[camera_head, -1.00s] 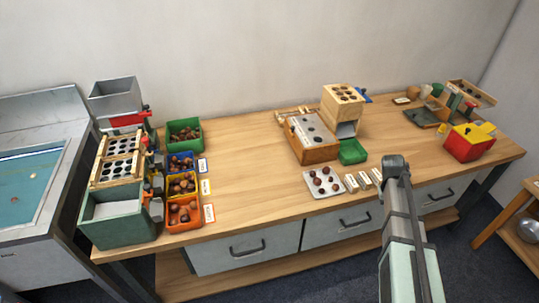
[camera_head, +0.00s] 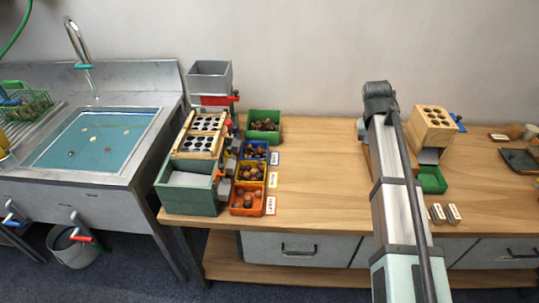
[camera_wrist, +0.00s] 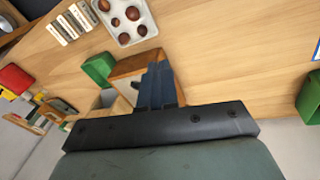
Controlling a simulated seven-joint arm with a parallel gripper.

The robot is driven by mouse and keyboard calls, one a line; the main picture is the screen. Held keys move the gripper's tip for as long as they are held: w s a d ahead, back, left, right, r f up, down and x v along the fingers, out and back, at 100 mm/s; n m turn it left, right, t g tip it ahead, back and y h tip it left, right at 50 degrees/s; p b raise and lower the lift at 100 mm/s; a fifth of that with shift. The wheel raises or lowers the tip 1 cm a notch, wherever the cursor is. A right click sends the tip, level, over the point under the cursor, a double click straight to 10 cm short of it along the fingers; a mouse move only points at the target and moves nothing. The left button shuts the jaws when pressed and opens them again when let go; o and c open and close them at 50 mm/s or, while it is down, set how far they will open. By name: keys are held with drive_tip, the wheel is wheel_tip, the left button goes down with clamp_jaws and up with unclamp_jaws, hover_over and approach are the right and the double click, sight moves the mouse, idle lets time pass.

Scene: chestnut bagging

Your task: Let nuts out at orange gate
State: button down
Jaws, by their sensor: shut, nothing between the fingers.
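The sorter stands at the left end of the bench, with a grey hopper (camera_head: 209,78), a wooden sieve with round holes (camera_head: 200,135) and a green box (camera_head: 188,190) at the front. The orange bin (camera_head: 247,202) holds several brown nuts and is the front one of the row. My gripper (camera_wrist: 157,80) is shut and empty in the wrist view, above the bench. In the head view my arm hides it, well right of the sorter.
Yellow (camera_head: 249,173), blue (camera_head: 254,151) and green (camera_head: 264,119) bins with nuts stand behind the orange one. A sink (camera_head: 95,135) is at the left. The wooden block with holes (camera_head: 432,125) stands right of my arm. Bench between bins and arm is clear.

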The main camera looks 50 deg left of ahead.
drive_tip(key=s+a+r, duration=0.4)
drive_tip(key=s+a, duration=0.5)
drive_tip(key=a, duration=0.2)
drive_tip(key=n+g+y, duration=0.2)
drive_tip(key=n, duration=0.1)
approach(221, 167)
drive_tip(key=f, duration=0.4)
drive_tip(key=a+f, duration=0.1)
drive_tip(key=f, duration=0.1)
drive_tip(key=shift+w+f, duration=0.2)
drive_tip(key=shift+f, duration=0.2)
drive_tip(key=shift+d+f, duration=0.15)
drive_tip(key=shift+f, duration=1.95)
